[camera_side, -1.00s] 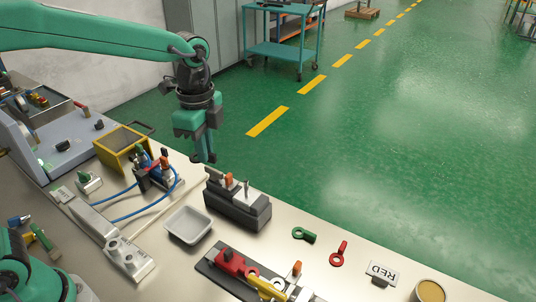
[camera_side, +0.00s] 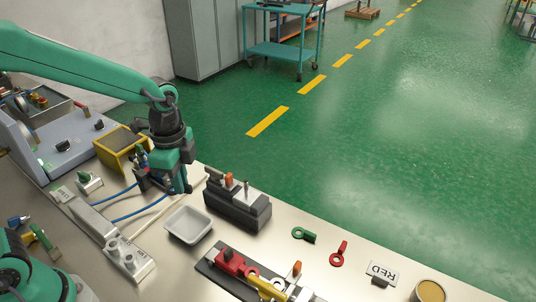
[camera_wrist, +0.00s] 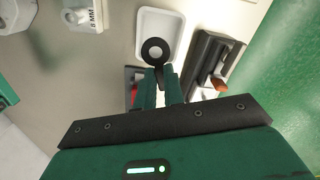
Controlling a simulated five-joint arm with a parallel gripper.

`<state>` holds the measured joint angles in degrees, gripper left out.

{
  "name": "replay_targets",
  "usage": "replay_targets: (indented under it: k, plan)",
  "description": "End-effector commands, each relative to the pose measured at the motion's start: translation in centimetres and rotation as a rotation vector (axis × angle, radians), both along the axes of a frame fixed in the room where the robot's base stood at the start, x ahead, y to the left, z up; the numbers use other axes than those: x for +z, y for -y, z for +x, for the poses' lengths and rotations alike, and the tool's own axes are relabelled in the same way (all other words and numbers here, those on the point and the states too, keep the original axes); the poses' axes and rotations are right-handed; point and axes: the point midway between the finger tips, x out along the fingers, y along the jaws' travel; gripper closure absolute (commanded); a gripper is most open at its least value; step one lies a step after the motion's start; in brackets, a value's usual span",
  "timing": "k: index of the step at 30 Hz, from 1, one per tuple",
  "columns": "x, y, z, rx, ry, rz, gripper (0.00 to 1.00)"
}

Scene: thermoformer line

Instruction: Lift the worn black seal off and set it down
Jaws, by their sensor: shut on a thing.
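My gripper (camera_wrist: 160,88) is shut on the tab of the black seal (camera_wrist: 146,47), a flat ring that sticks out beyond the fingertips in the wrist view. Through and behind the ring shows the white tray (camera_wrist: 176,14), an empty shallow dish. In the side view my gripper (camera_side: 181,188) points down above the bench, a little up and left of the tray (camera_side: 168,228). The seal is too small and dark to make out clearly there.
A black block with upright pegs (camera_side: 238,208) stands right of the tray. A valve unit with blue hoses (camera_side: 127,214) is close behind my gripper. A red and yellow clamp fixture (camera_side: 232,263), green tag (camera_side: 303,234) and red tag (camera_side: 338,254) lie nearer the front.

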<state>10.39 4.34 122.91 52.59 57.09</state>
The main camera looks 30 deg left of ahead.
Motion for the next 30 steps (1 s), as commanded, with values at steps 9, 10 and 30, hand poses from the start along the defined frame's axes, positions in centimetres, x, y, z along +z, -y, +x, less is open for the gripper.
replay_targets:
  k: [9,10,30]
  plan:
    - [-5.4,0.0,0.0,-0.001,-0.002,0.000,1.00]
    - [-5.6,0.0,0.0,-0.001,-0.002,0.000,1.00]
    - [-7.3,0.0,0.0,-0.001,-0.002,0.000,1.00]
